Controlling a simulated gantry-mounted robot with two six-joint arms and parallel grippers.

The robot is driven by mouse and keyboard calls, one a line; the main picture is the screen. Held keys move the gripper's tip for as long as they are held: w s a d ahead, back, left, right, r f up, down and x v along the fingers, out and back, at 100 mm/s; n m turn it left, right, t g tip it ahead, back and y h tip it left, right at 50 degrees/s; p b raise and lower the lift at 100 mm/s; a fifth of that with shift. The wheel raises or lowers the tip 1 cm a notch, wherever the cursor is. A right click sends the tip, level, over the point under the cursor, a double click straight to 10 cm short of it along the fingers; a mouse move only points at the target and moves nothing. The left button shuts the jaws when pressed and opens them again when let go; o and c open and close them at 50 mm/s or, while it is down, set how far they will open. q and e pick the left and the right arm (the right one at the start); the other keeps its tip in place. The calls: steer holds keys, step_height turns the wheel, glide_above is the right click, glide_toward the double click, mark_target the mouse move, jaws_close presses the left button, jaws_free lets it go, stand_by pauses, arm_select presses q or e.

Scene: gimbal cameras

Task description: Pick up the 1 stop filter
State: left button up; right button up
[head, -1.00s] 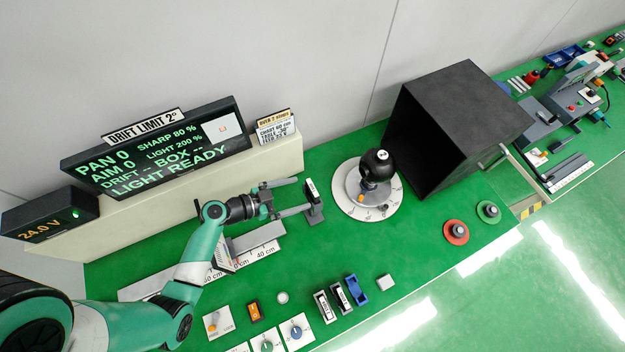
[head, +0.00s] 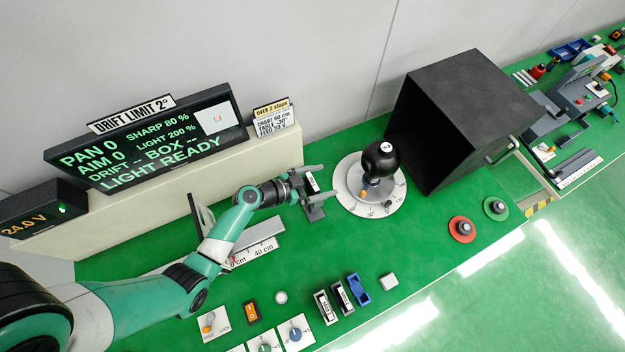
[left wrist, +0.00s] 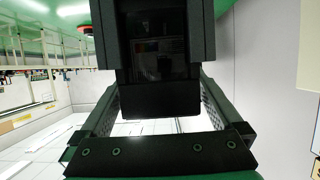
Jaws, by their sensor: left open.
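A small dark upright filter (head: 311,184) with a white label on top stands on a dark foot beside the round turntable. I cannot read its label, so I cannot tell if it is the 1 stop filter. My left gripper (head: 317,181) is open, with one finger on each side of this filter. In the left wrist view a dark framed pane (left wrist: 160,62) fills the space between the fingers; I cannot tell whether they touch it. Two labelled dark pieces (head: 326,307) (head: 342,298) stand at the front of the bench. My right gripper is out of view.
The turntable (head: 400,206) carries a black ball-shaped device (head: 382,158). A large black box (head: 465,120) stands beyond it. A blue holder (head: 359,289), a red button (head: 461,229) and a green button (head: 496,208) are near the front. A display (head: 150,145) stands behind my arm.

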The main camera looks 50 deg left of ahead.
arm_select(q)
steer(key=c, duration=1.1)
step_height(320, 180, up, 9)
steer(key=p, duration=0.3)
steer(key=shift+r, duration=0.55)
